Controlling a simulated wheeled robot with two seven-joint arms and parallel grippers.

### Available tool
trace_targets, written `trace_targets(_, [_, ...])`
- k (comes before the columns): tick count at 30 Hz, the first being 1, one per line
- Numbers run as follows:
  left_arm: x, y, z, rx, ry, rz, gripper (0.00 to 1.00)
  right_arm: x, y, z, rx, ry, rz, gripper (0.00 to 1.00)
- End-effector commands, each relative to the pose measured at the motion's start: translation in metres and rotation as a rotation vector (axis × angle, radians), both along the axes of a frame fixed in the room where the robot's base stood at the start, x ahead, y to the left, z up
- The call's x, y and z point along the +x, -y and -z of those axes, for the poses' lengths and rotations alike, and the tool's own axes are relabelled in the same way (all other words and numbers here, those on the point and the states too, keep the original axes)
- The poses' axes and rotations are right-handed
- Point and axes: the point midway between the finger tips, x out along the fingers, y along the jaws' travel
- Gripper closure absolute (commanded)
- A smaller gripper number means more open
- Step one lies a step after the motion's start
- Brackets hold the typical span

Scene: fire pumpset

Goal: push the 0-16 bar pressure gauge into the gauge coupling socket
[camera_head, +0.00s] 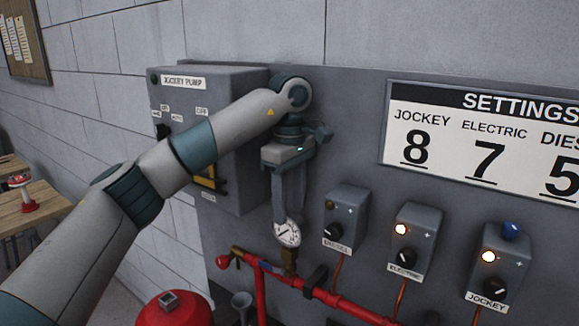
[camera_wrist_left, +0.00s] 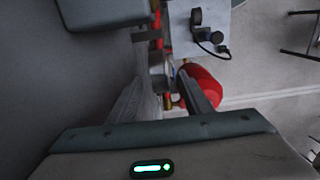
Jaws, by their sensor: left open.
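The pressure gauge (camera_head: 287,233), a small round white dial with a dark needle, sits above the red pipe in the head view. A brass fitting, likely the gauge coupling socket (camera_head: 289,261), is just below it. Whether the gauge is fully seated I cannot tell. My left gripper (camera_head: 288,210) points down with its fingers open, tips at the gauge's upper edge. Its fingers (camera_wrist_left: 168,80) also show in the wrist view, with a gap between them; the gauge is not clear there. My right gripper is in neither view.
The red pipe (camera_head: 345,303) runs along the panel, with a brass valve (camera_head: 238,254) to the left. Small DIESEL (camera_head: 346,212), ELECTRIC (camera_head: 415,236) and JOCKEY (camera_head: 498,262) boxes are to the right. The grey jockey pump cabinet (camera_head: 235,120) stands close behind my left arm.

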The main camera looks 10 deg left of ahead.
Motion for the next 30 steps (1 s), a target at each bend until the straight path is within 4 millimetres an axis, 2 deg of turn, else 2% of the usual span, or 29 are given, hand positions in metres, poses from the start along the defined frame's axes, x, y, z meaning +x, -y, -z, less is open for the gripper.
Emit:
trace_targets(9, [0.0,0.0,-0.049,0.0,0.004,-0.002,0.55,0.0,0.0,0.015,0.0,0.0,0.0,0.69])
trace_targets(18, [0.0,0.0,-0.091,0.001,0.003,-0.002,0.55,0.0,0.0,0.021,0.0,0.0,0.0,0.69])
trace_targets(24, [0.0,0.0,-0.103,0.001,0.001,-0.001,0.55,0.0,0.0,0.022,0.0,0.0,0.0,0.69])
trace_targets(30, [0.0,0.0,-0.106,0.0,0.001,-0.001,0.55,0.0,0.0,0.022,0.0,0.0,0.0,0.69])
